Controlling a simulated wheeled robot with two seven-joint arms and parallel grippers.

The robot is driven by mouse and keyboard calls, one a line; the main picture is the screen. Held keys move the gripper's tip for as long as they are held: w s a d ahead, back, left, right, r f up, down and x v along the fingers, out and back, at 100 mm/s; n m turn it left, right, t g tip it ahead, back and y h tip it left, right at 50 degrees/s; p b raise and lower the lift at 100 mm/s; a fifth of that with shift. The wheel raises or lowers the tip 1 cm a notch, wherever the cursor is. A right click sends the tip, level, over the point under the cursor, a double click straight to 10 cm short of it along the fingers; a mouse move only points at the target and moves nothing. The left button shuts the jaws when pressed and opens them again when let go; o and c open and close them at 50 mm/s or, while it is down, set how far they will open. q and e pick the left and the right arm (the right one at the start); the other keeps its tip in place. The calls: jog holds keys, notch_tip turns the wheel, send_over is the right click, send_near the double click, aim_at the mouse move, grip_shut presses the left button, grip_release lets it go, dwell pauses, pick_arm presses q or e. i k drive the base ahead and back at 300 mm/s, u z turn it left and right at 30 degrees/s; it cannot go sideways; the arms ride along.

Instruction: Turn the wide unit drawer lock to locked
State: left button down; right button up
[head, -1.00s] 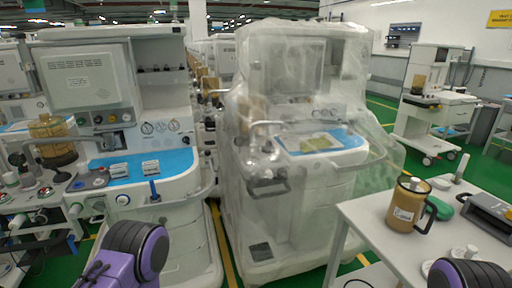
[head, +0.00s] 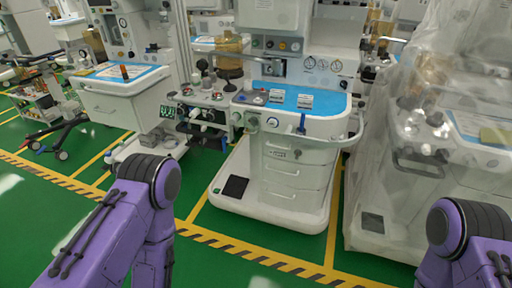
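A white anaesthesia unit (head: 335,128) with a blue worktop (head: 325,103) stands in the middle of the head view. Below the worktop is a stack of white drawers (head: 292,177). A small round dark fitting that looks like a lock (head: 297,154) is on the top drawer's front, right of a small label. Its turn position is too small to tell. I cannot tell for sure that this is the wide unit. My two purple arms reach in at the lower left and lower right, short of the unit. Both grippers are out of view.
A plastic-wrapped unit (head: 408,205) stands close on the right. Another blue-topped unit (head: 125,98) is at the left, with a low wheeled rack (head: 45,104) beside it. Green floor (head: 225,262) with a yellow-black striped line is clear in front of the middle unit.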

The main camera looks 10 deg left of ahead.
aim_at(298, 153)
jog(key=u, duration=0.75)
jog(key=i, duration=0.75)
jog(key=z, duration=2.05)
